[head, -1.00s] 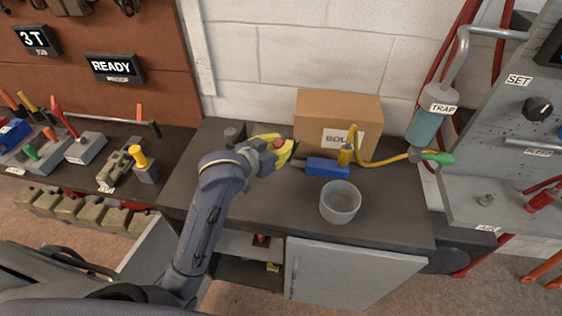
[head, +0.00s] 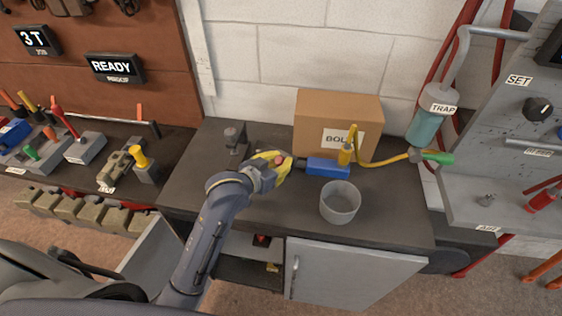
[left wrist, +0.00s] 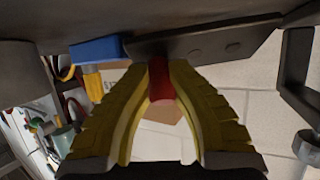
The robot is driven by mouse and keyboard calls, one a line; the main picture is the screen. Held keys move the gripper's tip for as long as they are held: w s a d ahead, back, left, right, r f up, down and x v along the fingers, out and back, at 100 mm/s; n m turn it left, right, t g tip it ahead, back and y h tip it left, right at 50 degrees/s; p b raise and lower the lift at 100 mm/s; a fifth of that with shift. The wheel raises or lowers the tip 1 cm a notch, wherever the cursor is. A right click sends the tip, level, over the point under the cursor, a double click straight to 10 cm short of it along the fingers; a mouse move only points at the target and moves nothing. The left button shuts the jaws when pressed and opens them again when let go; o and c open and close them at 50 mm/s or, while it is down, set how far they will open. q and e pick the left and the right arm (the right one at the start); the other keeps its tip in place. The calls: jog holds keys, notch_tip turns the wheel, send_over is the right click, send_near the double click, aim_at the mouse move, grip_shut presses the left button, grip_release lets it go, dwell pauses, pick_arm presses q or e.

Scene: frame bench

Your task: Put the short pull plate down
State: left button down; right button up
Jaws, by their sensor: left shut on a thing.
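My left gripper (head: 274,167), with yellow fingers, is over the dark bench (head: 215,180), just left of the blue block (head: 327,168). In the left wrist view its fingers (left wrist: 160,85) are shut on a red grip (left wrist: 160,82). The red grip meets a dark grey plate (left wrist: 204,44) with two round marks, which looks like the short pull plate. The blue block (left wrist: 96,50) shows close to one end of the plate. In the head view the plate is mostly hidden by the gripper. I cannot tell if it touches the bench. My right gripper is not in view.
A grey bowl (head: 340,203) stands in front of the blue block. A cardboard box (head: 338,115) is behind it. A yellow hose (head: 385,162) with a green end runs right. A dark upright fixture (head: 234,140) stands behind left. The bench's front left is clear.

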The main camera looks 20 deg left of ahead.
pick_arm(q)
jog(key=c, duration=1.8)
grip_release()
jog(key=shift+f, duration=0.15)
jog(key=o, duration=0.5)
